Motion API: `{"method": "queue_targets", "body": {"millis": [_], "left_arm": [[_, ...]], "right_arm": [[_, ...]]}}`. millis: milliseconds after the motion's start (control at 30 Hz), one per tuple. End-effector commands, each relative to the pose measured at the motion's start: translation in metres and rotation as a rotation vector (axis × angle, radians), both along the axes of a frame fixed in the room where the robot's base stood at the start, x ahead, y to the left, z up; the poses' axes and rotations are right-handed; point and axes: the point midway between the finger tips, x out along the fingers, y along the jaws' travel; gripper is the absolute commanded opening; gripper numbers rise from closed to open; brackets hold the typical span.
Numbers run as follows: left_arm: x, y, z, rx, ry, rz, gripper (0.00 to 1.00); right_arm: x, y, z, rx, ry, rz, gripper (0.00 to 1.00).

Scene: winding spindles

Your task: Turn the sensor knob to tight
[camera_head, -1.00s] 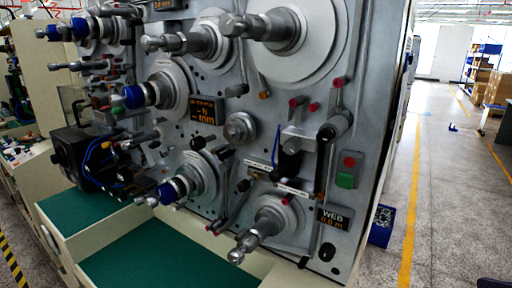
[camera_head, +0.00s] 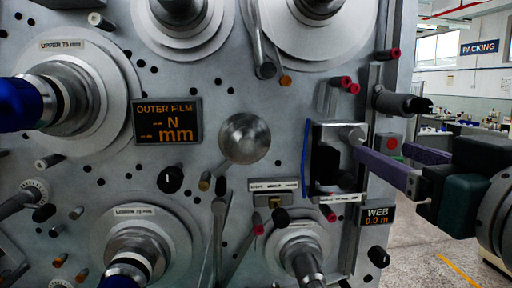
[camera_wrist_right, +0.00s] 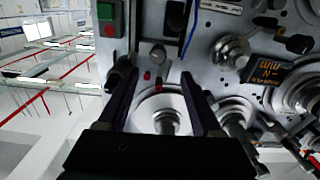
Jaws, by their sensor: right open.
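A small grey knob (camera_head: 352,135) sits on the upper edge of a black sensor block (camera_head: 326,165) at the right of the machine panel. I take it as the sensor knob; its setting is too small to read. My right gripper (camera_head: 382,152) is open and empty, reaching in from the right, with one purple fingertip close beside the knob in this view. In the right wrist view, which is upside down, the knob (camera_wrist_right: 157,52) shows between and beyond the open fingers (camera_wrist_right: 157,74). I cannot tell if they touch it. My left gripper is out of view.
A red and green button box (camera_head: 391,143) is partly behind the fingers. A black handle (camera_head: 400,102), red-tipped pins (camera_head: 345,82) and a web display (camera_head: 377,214) are close by. A silver dome (camera_head: 245,138) and several spindles stick out further left. The aisle is free at lower right.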

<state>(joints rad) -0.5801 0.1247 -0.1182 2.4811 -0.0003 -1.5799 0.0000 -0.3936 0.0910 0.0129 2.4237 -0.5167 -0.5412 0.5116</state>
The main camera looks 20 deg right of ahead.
Motion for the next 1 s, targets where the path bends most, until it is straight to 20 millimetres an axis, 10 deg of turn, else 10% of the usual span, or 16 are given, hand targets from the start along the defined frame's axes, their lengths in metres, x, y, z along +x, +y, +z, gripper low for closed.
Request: {"method": "queue_targets", "body": {"millis": [533, 1000], "left_arm": [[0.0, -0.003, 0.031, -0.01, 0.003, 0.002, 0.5], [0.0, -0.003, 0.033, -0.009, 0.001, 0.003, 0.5]], "right_arm": [[0.08, -0.019, 0.003, -0.002, -0.001, -0.001, 0.67], [0.094, -0.023, 0.001, -0.002, 0.0, -0.001, 0.67]]}}
